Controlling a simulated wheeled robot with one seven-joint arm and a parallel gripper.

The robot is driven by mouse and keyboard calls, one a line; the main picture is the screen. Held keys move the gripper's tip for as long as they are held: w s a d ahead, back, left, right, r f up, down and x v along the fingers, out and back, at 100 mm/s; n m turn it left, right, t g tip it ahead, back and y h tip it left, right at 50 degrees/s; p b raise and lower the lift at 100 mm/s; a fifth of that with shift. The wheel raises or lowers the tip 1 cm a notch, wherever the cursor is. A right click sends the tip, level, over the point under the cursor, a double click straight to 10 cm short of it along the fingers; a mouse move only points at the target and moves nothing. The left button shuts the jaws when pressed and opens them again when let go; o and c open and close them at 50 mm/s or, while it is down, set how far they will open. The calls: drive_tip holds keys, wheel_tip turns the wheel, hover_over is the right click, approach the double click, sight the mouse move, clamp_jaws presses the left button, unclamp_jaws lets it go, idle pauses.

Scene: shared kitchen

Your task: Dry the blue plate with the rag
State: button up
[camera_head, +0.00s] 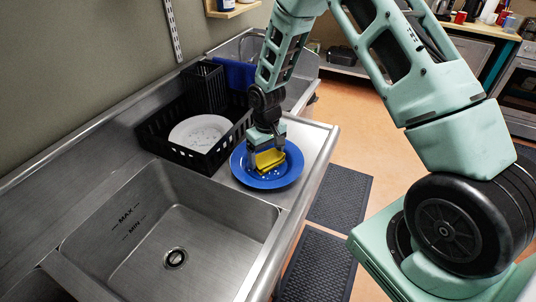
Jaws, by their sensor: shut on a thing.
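The blue plate (285,178) lies on the steel counter to the right of the sink. A yellow rag (270,161) is in my gripper (266,152). My gripper points down over the plate, shut on the rag. The rag is over the plate's middle and appears to touch it, though the exact contact is hard to see. Small pale spots, perhaps water drops, show on the plate near the rag. My gripper and the rag hide part of the plate's far side and centre.
A black dish rack (163,149) holding a white plate (200,131) stands to the left of the blue plate. The empty sink basin (140,235) is at the front left. A blue bin (236,74) is behind. The counter's right edge (318,165) is close to the plate.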

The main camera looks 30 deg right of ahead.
sight(264, 151)
drive_tip(key=shift+w+a+r, duration=0.1)
drive_tip(key=shift+w+r, duration=0.05)
drive_tip(key=shift+w, duration=0.55)
drive_tip(key=shift+w+r+p, duration=0.15)
drive_tip(key=shift+r+p, duration=0.05)
drive_tip(key=shift+p, duration=0.15)
wheel_tip(264, 151, up, 2)
drive_tip(key=shift+s+r+p, duration=0.2)
drive_tip(key=shift+p, duration=0.2)
drive_tip(key=shift+w+r, duration=0.1)
drive_tip(key=shift+r, duration=0.15)
drive_tip(key=shift+r+p, duration=1.85)
drive_tip(key=shift+r, duration=0.55)
